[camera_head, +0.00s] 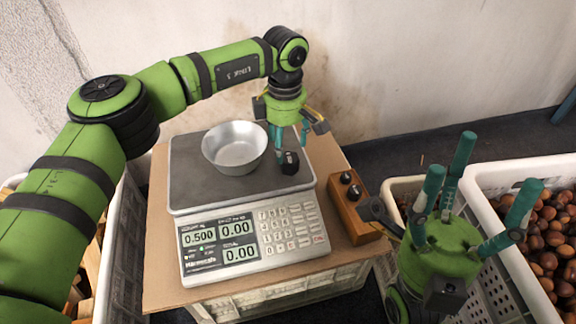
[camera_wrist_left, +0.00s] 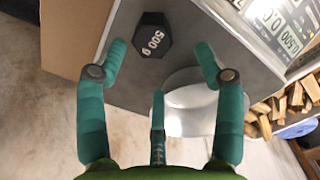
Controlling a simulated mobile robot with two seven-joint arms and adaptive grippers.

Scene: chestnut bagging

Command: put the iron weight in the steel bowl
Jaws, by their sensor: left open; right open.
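The black iron weight (camera_head: 290,162), marked 500 g in the left wrist view (camera_wrist_left: 152,36), stands on the right side of the scale's grey plate (camera_head: 200,188). The steel bowl (camera_head: 234,148) stands on the same plate, left of the weight; it shows partly behind a finger in the left wrist view (camera_wrist_left: 190,108). My left gripper (camera_head: 290,142) is open and empty just above and behind the weight, fingers pointing down. My right gripper (camera_head: 472,190) is open and empty at the lower right, fingers pointing up.
A white crate of chestnuts (camera_head: 482,200) is at the right, firewood at the left. A wall rises behind.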

